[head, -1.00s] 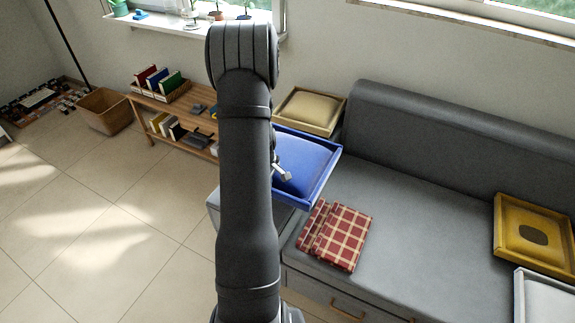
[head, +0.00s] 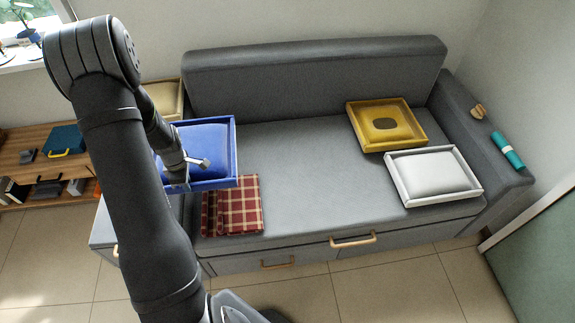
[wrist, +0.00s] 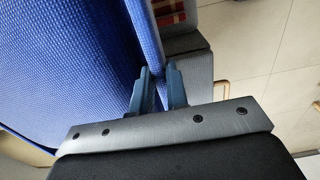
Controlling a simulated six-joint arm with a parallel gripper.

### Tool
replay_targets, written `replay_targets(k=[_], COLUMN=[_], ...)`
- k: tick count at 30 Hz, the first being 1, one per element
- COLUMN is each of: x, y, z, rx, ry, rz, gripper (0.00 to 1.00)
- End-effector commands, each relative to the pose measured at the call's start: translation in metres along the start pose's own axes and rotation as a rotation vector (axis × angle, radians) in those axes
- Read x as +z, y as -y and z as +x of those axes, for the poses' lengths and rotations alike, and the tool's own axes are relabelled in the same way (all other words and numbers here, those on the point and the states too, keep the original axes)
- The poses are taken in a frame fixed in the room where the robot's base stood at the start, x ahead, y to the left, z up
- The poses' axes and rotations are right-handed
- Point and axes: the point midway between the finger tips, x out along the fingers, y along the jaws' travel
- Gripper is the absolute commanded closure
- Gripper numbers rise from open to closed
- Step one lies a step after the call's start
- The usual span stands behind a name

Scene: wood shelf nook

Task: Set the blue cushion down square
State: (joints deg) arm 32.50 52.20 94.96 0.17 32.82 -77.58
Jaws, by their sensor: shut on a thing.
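The blue cushion (head: 203,145) is a padded blue panel inside a raised blue frame, at the left end of the grey sofa. My gripper (head: 180,186) is at the near edge of that frame. In the wrist view my gripper (wrist: 160,88) points along a blue rim, which passes between its fingers; it is shut on this edge. The cushion's woven blue surface (wrist: 70,70) fills the left of the wrist view. Part of the cushion is hidden behind my arm in the head view. I cannot tell whether it touches the seat.
A folded red plaid blanket (head: 233,208) lies just in front of the cushion on the sofa seat (head: 300,180). A yellow tray (head: 387,147) and a white framed cushion (head: 433,187) lie at the right. A beige one (head: 165,98) is behind left. The seat's middle is clear.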

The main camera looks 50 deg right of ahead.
Motion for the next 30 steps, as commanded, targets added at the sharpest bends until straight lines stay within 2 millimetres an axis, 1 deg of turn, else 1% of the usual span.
replay_targets(k=[1, 5, 6, 8, 10, 12, 14, 15, 17, 18, 20, 21, 23, 24, 26, 27, 30], x=[0.023, 0.076, 0.092, 0.116, 0.144, 0.172, 0.196, 0.212, 0.235, 0.250, 0.273, 0.287, 0.309, 0.323, 0.344, 0.358, 0.390], y=[-0.004, -0.009, -0.009, -0.009, -0.007, -0.003, 0.002, 0.005, 0.011, 0.016, 0.025, 0.031, 0.041, 0.048, 0.060, 0.068, 0.091], z=[0.003, 0.011, 0.014, 0.018, 0.021, 0.026, 0.029, 0.032, 0.036, 0.038, 0.042, 0.044, 0.048, 0.050, 0.054, 0.056, 0.062], rx=[0.000, 0.001, 0.001, 0.001, 0.002, 0.002, 0.002, 0.002, 0.003, 0.004, 0.003, 0.003, 0.004, 0.004, 0.005, 0.005, 0.005], ry=[0.000, -0.001, -0.001, -0.001, -0.001, -0.001, -0.002, -0.002, -0.001, -0.001, -0.002, -0.002, -0.002, -0.001, -0.001, -0.001, -0.001], rz=[0.010, 0.010, 0.010, 0.010, 0.010, 0.010, 0.010, 0.010, 0.010, 0.010, 0.010, 0.009, 0.010, 0.010, 0.010, 0.010, 0.010], gripper=[1.00, 1.00, 1.00, 1.00, 1.00, 1.00, 1.00, 1.00, 1.00, 1.00, 1.00, 1.00, 1.00, 1.00, 1.00, 1.00, 1.00])
